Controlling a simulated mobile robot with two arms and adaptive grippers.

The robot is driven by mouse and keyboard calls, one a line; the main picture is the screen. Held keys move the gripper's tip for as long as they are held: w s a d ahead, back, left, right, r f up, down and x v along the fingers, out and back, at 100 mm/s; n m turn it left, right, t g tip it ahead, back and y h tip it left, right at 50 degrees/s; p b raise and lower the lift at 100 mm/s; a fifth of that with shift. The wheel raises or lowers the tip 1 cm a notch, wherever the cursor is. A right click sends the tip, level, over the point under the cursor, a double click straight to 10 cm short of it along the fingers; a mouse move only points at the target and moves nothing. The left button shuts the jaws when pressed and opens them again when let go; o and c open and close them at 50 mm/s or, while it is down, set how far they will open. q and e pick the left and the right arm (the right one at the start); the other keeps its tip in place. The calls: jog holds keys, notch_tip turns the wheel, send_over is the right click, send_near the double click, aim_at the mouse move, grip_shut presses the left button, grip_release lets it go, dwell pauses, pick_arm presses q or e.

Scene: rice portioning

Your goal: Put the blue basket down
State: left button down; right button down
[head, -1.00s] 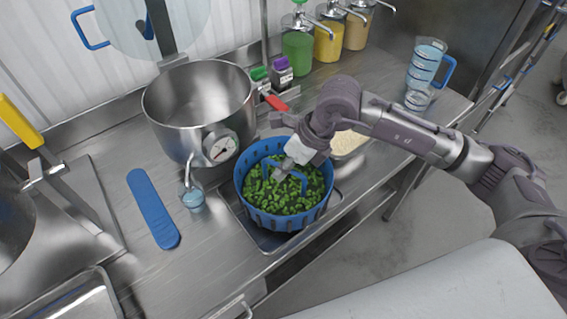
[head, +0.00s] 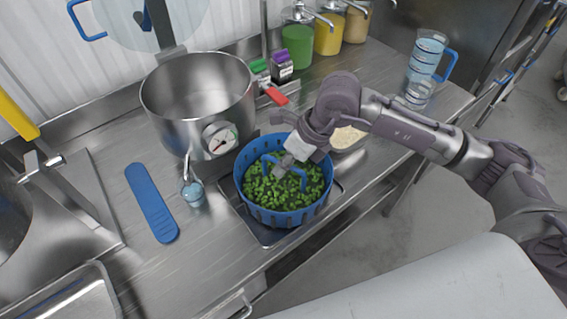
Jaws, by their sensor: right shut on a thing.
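The blue basket (head: 285,217) is full of chopped green pieces and stands upright at the front of the steel counter, over a shallow metal tray (head: 262,236). Whether its bottom touches the tray is hidden. My right gripper (head: 284,172) reaches in from the right over the basket and is shut on its blue handle, which rises inside the rim. The fingertips are small and partly hidden by the handle. My left gripper is not in view.
A large steel pot (head: 199,100) with a dial stands close behind left of the basket. A blue paddle-shaped piece (head: 152,203) lies on the counter to the left. A bowl of pale grain (head: 346,139) is behind right. Measuring jugs (head: 424,66) stand at the far right.

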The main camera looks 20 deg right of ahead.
jog(key=shift+f, duration=0.1)
jog(key=c, duration=1.2)
grip_release()
jog(key=shift+f, duration=0.15)
jog(key=v, duration=1.2)
